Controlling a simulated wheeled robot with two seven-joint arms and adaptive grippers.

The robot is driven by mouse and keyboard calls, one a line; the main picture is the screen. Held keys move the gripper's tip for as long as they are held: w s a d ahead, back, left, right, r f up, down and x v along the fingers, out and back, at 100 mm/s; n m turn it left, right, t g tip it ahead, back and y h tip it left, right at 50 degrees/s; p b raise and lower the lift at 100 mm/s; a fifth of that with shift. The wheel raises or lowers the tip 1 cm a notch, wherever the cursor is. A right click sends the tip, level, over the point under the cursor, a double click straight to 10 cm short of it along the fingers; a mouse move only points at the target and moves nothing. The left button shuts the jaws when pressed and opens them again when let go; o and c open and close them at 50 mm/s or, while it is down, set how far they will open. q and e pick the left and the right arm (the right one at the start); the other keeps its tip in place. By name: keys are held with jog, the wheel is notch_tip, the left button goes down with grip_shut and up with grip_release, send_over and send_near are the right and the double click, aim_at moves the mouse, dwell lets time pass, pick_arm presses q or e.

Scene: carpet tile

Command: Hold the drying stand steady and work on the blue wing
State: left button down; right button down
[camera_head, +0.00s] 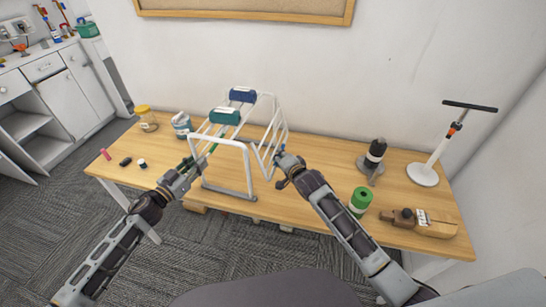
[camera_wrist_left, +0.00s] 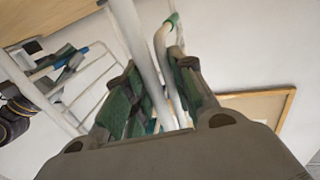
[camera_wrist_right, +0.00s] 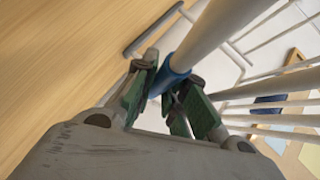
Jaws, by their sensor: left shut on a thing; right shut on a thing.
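The white drying stand (camera_head: 249,173) stands on the wooden table with a teal cloth (camera_head: 225,117) and a dark blue cloth (camera_head: 242,95) over its bars. My left gripper (camera_head: 193,166) is shut on a white tube at the stand's left side; in the left wrist view the tube (camera_wrist_left: 145,48) passes between the fingers, with a green-sleeved bar (camera_wrist_left: 172,22) close by. My right gripper (camera_head: 284,164) is at the stand's right side, shut on the blue wing at its blue sleeve (camera_wrist_right: 174,74). The wing's white tube (camera_wrist_right: 215,32) runs up from there. The fingers partly hide the sleeve.
A yellow-lidded jar (camera_head: 146,119), a tin (camera_head: 182,124) and small items are to the left. The wall is close behind.

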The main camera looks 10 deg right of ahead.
jog(key=s+d+r+n+g+h, duration=0.2)
jog(key=d+r, duration=0.3)
jog(key=r, duration=0.3)
jog(key=s+d+r+n+g+h, duration=0.2)
jog(key=d+r, duration=0.3)
jog(key=r, duration=0.3)
jog(key=shift+s+d+r+h, duration=0.4)
jog(key=shift+s+h, duration=0.2)
jog(key=shift+s, duration=0.15)
jog(key=shift+f, duration=0.1)
jog(key=c, duration=1.7)
grip_release()
jog(key=shift+s, duration=0.1)
jog(key=shift+v, duration=5.9)
